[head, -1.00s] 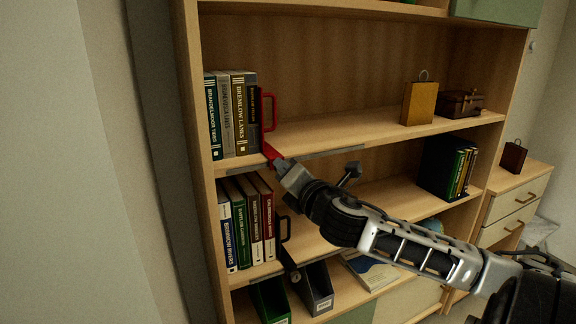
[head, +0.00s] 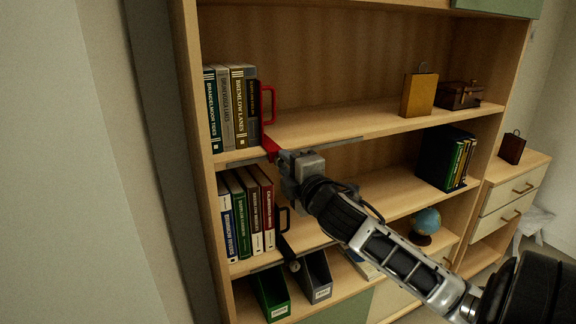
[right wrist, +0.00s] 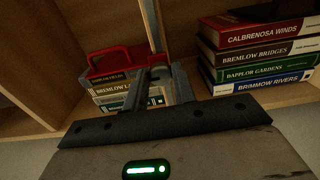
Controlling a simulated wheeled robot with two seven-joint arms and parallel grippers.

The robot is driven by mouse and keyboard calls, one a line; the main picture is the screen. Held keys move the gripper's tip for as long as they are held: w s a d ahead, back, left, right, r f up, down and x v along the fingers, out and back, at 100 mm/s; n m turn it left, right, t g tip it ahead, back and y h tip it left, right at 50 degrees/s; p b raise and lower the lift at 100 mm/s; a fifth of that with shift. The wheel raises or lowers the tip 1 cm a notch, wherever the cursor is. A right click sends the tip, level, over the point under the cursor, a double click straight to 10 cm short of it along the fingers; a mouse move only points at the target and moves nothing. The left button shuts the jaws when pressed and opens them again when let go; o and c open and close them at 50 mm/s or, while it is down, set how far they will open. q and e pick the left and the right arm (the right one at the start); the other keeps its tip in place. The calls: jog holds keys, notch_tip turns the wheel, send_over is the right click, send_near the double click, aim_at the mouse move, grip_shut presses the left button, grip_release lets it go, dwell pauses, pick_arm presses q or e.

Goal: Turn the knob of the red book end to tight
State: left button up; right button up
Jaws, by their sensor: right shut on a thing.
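The red book end (head: 269,106) stands on the upper shelf against the right end of a row of books, with its looped handle up. Its red lower part (head: 271,147) comes over the shelf's front edge to my right gripper (head: 285,161). My right gripper is shut at that lower part, and the knob is hidden by the fingers. In the right wrist view the red book end (right wrist: 112,66) shows beyond the gripper fingers (right wrist: 152,82), beside the books. My left gripper is not in view.
A black book end (head: 284,222) with a hanging knob (head: 294,265) holds books on the shelf below. File holders (head: 316,276) stand under it. A yellow box (head: 418,95) and a globe (head: 426,221) are further right. The upper shelf's middle is clear.

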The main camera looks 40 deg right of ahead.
dwell(0.5)
jog(key=o, duration=1)
jog(key=shift+a, duration=0.1)
